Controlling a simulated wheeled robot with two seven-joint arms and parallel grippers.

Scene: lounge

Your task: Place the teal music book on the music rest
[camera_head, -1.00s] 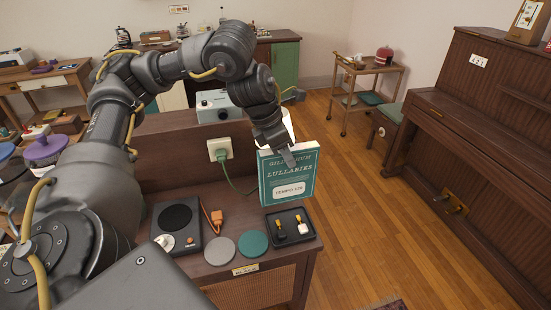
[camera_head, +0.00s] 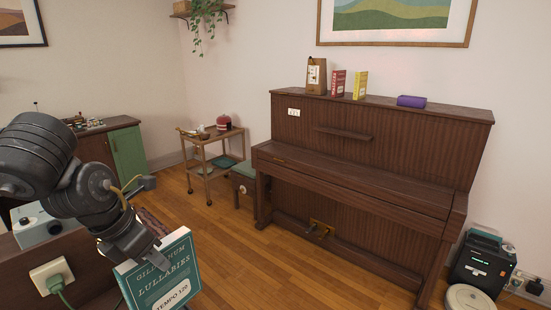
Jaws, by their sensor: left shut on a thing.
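The teal music book (camera_head: 160,275), with "Lullabies" and "Tempo 120" on its cover, is at the lower left of the head view. My left gripper (camera_head: 143,249) is shut on its top edge and holds it upright, slightly tilted; the book's lower part is cut off by the frame. The music rest (camera_head: 343,133) is a narrow ledge on the upright front of the brown piano (camera_head: 375,160), to the right and farther away. The rest looks empty. My right gripper is out of view.
A red book (camera_head: 338,83), a yellow book (camera_head: 360,86), a clipboard (camera_head: 316,76) and a purple case (camera_head: 411,101) are on the piano top. A green-topped stool (camera_head: 244,172) and a trolley (camera_head: 212,160) stand left of the piano. Wooden floor (camera_head: 290,262) is open before it.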

